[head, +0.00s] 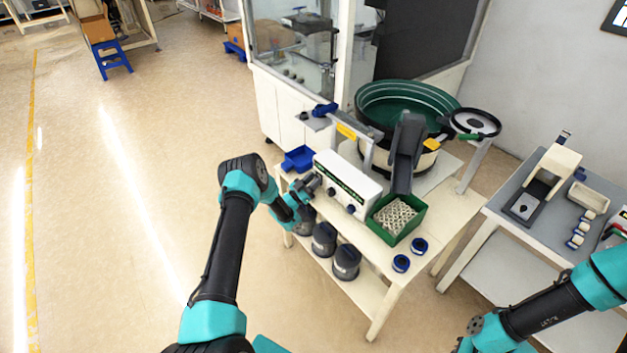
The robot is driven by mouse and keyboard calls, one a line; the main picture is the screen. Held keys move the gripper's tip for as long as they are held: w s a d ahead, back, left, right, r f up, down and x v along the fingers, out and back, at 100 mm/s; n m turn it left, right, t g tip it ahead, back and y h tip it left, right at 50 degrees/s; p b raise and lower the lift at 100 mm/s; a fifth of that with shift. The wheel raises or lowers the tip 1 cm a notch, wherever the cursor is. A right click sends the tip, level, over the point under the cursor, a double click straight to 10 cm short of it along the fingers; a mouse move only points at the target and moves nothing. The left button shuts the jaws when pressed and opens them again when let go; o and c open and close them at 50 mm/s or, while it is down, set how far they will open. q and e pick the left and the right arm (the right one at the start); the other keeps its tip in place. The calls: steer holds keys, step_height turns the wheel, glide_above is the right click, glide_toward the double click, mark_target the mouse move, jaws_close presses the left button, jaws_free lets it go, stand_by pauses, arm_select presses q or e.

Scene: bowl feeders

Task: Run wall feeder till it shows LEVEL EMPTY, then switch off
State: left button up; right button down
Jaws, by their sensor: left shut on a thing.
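The feeder has a round green bowl (405,97) on the table's back part, with a dark chute (406,150) coming down from it. A white control box (347,180) with a dark green strip and dark knobs stands in front of it; its lettering is too small to read. My left gripper (311,186) is at the left end of the box's front, shut on what looks like a control there, which the fingers hide. A green bin (396,219) full of pale parts stands under the chute. My right arm shows at lower right, but its gripper is out of view.
A blue bin (298,158) sits at the table's left corner. Two blue-rimmed round pieces (401,263) lie near the front edge. Dark pots (346,262) stand on the lower shelf. A second table (551,225) with equipment is at right.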

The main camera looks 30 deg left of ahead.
arm_select(q)
steer(key=o, duration=0.9)
steer(key=v, duration=1.7)
steer(key=shift+s+a+f, duration=0.1)
steer(key=shift+s, duration=0.05)
